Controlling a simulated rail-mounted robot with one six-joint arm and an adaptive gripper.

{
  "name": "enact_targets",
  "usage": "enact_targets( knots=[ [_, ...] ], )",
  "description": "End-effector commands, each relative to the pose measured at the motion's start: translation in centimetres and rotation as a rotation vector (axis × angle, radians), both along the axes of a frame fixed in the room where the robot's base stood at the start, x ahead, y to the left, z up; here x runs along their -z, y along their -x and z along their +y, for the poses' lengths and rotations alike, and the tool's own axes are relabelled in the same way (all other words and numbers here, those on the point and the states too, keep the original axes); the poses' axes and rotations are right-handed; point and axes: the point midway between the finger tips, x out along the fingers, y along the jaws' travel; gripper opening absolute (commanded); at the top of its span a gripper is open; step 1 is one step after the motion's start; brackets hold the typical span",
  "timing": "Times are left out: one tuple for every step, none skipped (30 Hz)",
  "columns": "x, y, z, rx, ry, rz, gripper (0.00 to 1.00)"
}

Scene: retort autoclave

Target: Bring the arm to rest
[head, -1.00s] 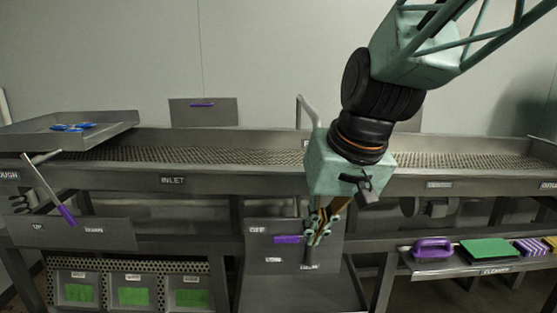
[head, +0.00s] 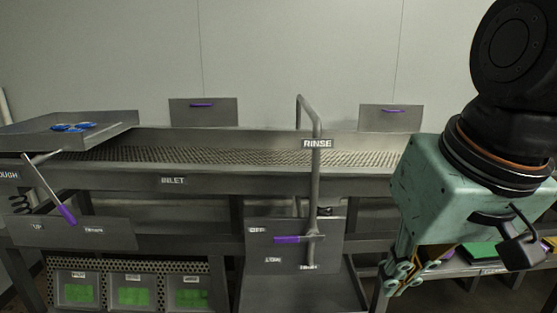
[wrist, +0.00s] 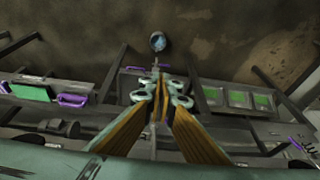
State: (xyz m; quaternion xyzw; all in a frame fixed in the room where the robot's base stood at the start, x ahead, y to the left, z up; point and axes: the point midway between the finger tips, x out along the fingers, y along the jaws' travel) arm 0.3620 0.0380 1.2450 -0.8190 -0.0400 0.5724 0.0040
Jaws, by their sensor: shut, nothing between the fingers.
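My gripper (head: 392,280) hangs at the lower right of the head view, its fingers pointing down and to the left. In the wrist view the two fingers (wrist: 160,92) meet at their tips with nothing between them. It is shut and empty. It is apart from the purple rinse lever (head: 287,239), which sits on the OFF/LOW panel (head: 265,250) to its left. The arm comes in from the right edge of the head view, and much of it is out of frame.
A bent rinse pipe (head: 316,180) rises left of my gripper. The mesh conveyor (head: 230,155) runs behind. A tray with blue items (head: 72,127) and a purple-handled lever (head: 66,213) stand left. Green-fronted bins (head: 133,295) are below. A green pad (head: 481,252) shows behind my gripper.

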Motion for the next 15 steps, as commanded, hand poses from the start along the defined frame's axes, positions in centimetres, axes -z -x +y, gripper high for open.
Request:
enact_targets(
  knots=[
    [-0.1, 1.0, -0.5, 0.006, 0.005, -0.001, 0.0],
    [-0.1, 1.5, -0.7, 0.01, 0.008, -0.001, 0.0],
    [0.0, 2.2, -1.0, 0.014, 0.012, -0.001, 0.0],
    [0.0, 2.7, -1.2, 0.017, 0.015, 0.0, 0.0],
    [0.0, 3.3, -1.5, 0.02, 0.018, 0.0, 0.0],
    [0.0, 4.0, -1.8, 0.025, 0.023, 0.0, 0.0],
    [0.0, 4.5, -2.0, 0.029, 0.026, 0.001, 0.0],
    [0.1, 5.0, -2.2, 0.032, 0.029, 0.001, 0.0],
    [0.1, 5.7, -2.5, 0.036, 0.033, 0.003, 0.0],
    [0.2, 6.1, -2.7, 0.039, 0.036, 0.004, 0.0],
    [0.2, 6.5, -2.8, 0.042, 0.038, 0.003, 0.0],
    [0.2, 7.0, -3.0, 0.047, 0.041, 0.003, 0.0],
    [0.3, 7.4, -3.2, 0.048, 0.043, 0.004, 0.0],
    [0.3, 7.7, -3.3, 0.051, 0.045, 0.005, 0.0],
    [0.4, 8.1, -3.5, 0.053, 0.048, 0.006, 0.0]
  ],
)
